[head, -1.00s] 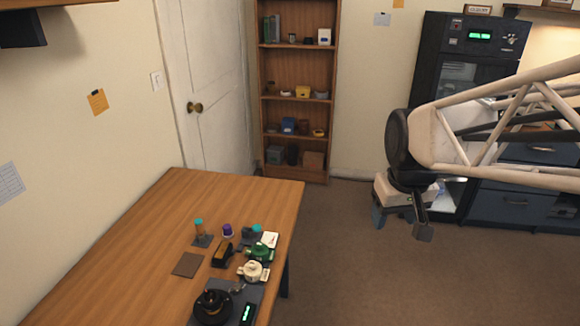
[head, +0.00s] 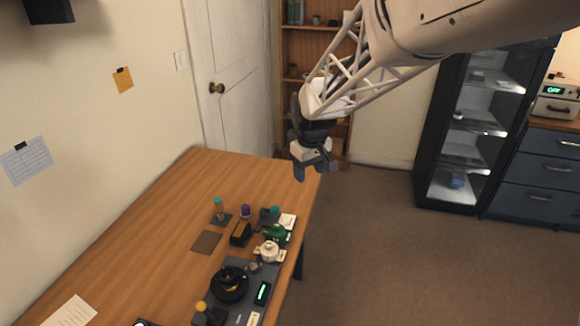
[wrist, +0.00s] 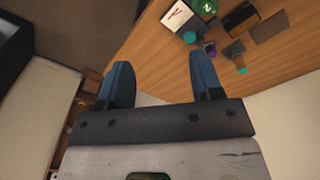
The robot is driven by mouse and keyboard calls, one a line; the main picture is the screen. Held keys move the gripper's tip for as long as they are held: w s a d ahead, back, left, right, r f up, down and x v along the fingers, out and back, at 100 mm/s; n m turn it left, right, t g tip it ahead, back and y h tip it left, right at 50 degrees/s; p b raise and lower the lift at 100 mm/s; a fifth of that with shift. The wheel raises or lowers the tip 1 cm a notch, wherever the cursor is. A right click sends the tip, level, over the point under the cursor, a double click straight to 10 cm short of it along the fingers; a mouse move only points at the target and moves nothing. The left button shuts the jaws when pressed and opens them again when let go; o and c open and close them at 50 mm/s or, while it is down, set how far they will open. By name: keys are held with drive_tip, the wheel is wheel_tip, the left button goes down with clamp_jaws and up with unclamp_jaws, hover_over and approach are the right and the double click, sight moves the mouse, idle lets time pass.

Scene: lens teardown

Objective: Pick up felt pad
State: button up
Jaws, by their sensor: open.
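The felt pad (head: 207,242) appears to be the thin, flat, dark brown square lying on the wooden table, left of the cluster of small parts. It also shows near the top right of the wrist view (wrist: 270,26). My gripper (head: 313,171) is raised near the table's far right corner, well apart from the pad. In the wrist view, my gripper (wrist: 162,75) has its two blue fingers spread with nothing between them.
Close to the pad are a black-and-yellow block (head: 240,233), a teal-topped bottle (head: 219,208), a purple-capped item (head: 245,211), a green part (head: 277,233) and a white pot-like part (head: 268,252). A black round device (head: 230,284) stands nearer. The table's left side (head: 150,240) is mostly clear.

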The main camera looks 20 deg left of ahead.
drive_tip(key=w+a+f+n, duration=0.25)
drive_tip(key=a+f, duration=0.45)
drive_tip(key=a, duration=0.4)
drive_tip(key=n, duration=0.2)
hover_over(245, 206)
drive_tip(key=shift+g, duration=0.4)
wheel_tip(245, 206, down, 8)
drive_tip(key=shift+s+r, duration=0.1)
drive_tip(key=shift+s, duration=0.05)
drive_tip(key=shift+d+f, duration=0.1)
drive_tip(key=shift+f, duration=1.2)
drive_tip(key=shift+f, duration=2.65)
